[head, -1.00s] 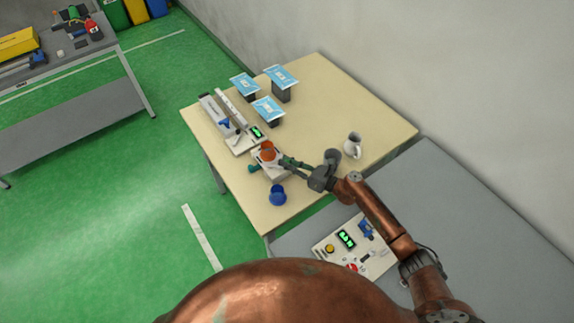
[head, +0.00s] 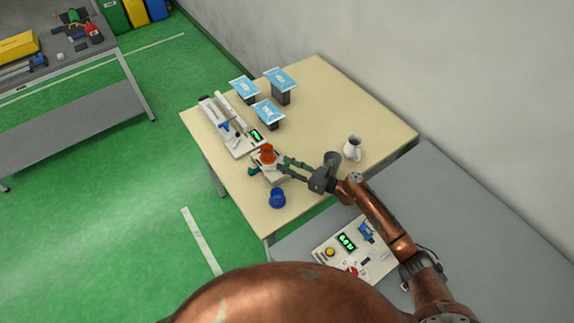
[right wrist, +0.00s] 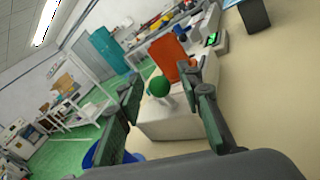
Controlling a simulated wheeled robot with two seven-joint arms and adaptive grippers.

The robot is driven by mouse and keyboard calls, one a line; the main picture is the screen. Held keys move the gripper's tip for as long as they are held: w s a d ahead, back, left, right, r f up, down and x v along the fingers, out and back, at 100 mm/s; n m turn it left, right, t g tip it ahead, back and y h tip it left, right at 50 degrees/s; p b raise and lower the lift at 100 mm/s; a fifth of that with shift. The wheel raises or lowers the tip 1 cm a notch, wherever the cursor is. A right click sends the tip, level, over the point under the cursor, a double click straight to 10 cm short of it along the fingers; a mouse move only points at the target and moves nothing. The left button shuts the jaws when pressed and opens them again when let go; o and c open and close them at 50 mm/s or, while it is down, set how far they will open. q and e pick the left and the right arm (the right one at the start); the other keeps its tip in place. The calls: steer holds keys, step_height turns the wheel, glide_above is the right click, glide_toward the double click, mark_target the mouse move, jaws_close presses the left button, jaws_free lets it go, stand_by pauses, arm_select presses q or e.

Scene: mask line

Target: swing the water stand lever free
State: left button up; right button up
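The water stand (head: 268,168) is a small white block on the beige table, with an orange-red vessel (head: 267,152) on it. A green ball knob (head: 253,170), apparently the lever's end, sticks out on its left side. The right wrist view shows the white stand (right wrist: 172,120), the orange-red part (right wrist: 170,60) and the green knob (right wrist: 158,86) ahead. My right gripper (head: 283,165) is at the stand's right side. Its fingers are apart, with the knob seen between them in the wrist view (right wrist: 165,100); nothing is gripped. My left gripper is not in view.
A blue cup (head: 277,198) stands in front of the stand. A white machine with a green display (head: 238,142) is behind it. Three blue-topped stands (head: 268,112) are farther back. A white jug (head: 352,148) stands right of my gripper. The table's right part is clear.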

steer(key=v, duration=1.2)
